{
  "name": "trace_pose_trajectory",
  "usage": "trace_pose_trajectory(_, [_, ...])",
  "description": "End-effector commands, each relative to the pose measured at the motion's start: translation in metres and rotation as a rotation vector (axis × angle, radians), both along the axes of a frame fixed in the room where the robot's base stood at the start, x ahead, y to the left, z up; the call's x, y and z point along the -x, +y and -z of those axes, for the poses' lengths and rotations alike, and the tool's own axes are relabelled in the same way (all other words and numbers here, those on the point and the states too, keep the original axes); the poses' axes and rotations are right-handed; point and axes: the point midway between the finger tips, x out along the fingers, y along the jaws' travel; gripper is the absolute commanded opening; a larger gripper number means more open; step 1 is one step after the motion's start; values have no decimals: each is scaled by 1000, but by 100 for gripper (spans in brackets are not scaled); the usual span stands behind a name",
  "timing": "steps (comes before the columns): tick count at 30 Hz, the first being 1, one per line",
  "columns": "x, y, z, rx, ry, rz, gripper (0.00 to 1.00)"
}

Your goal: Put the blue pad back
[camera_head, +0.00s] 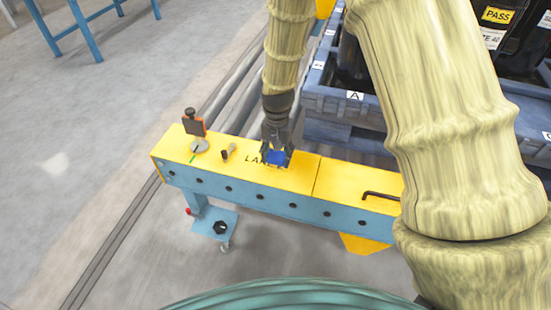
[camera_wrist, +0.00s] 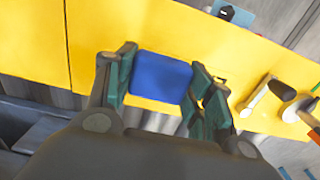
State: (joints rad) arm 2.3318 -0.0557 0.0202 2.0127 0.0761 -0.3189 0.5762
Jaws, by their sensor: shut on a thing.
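The blue pad (camera_wrist: 161,77) is between the two fingers of my gripper (camera_wrist: 160,85) in the wrist view, with a finger against each side. In the head view my gripper (camera_head: 276,157) points down at the yellow top of the beam (camera_head: 300,178), and the blue pad (camera_head: 277,158) shows at its fingertips, over the printed lettering. The lettering is partly hidden by the pad and fingers. I cannot tell whether the pad touches the yellow surface or is just above it.
On the beam's left end are a small bolt-like part (camera_head: 229,151), a round grey disc (camera_head: 199,146) and an orange-and-black piece (camera_head: 194,124). A black hex key (camera_head: 380,195) lies at the right. Blue pallet crates (camera_head: 345,105) stand behind. A lower blue bracket (camera_head: 214,222) sticks out in front.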

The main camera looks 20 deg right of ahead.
Motion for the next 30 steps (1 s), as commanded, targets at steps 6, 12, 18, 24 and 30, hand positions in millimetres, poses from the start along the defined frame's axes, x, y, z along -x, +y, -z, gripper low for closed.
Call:
trace_pose_trajectory(6, [-13,-1,18,1,3,-1,23])
trace_pose_trajectory(12, [-14,-1,30,1,0,-1,23])
trace_pose_trajectory(18, [-14,0,33,1,0,-1,23])
trace_pose_trajectory(24, [-13,0,35,1,1,0,23])
trace_pose_trajectory(30, [-14,0,38,1,0,0,64])
